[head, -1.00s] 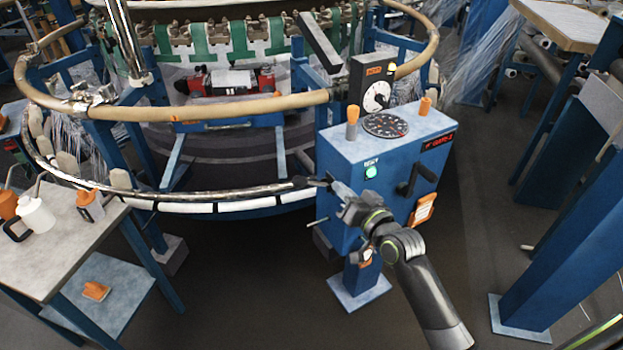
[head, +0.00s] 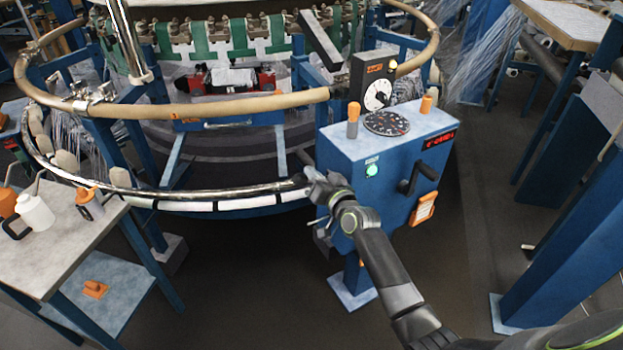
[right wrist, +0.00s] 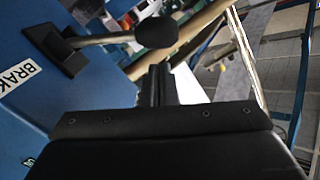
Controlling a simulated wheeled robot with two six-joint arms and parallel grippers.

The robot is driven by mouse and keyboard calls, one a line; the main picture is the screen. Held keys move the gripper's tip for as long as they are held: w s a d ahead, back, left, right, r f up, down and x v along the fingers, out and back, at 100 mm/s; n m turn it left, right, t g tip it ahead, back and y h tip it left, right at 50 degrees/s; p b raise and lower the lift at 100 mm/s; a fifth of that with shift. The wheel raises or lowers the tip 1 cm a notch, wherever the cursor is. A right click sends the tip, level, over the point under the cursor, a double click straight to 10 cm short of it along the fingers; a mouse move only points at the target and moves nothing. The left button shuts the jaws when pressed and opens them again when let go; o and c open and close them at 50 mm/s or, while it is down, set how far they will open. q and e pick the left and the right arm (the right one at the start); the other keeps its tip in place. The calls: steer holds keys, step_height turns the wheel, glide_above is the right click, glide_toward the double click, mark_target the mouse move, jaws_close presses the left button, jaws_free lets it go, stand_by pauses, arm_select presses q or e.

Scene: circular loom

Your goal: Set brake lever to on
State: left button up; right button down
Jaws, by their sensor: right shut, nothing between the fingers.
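The brake lever (right wrist: 108,40) shows in the right wrist view as a metal rod with a round black knob (right wrist: 156,32), coming out of a black slotted plate (right wrist: 57,45). The plate is on a blue panel beside a white label (right wrist: 18,72) reading "BRAK", cut off by the frame edge. My right gripper (right wrist: 163,70) is shut and empty, with its fingertips just below the knob in that picture; I cannot tell whether they touch. In the head view my right gripper (head: 313,177) is at the left side of the blue control box (head: 345,155) and largely hides the lever. My left gripper is out of view.
The loom's chrome ring (head: 230,195) ends close to my right gripper. A grey side table (head: 70,245) with bottles stands at left. The floor between is clear.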

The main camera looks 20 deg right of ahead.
steer(key=shift+a+f, duration=0.25)
steer(key=shift+f, duration=0.15)
steer(key=shift+f, duration=0.1)
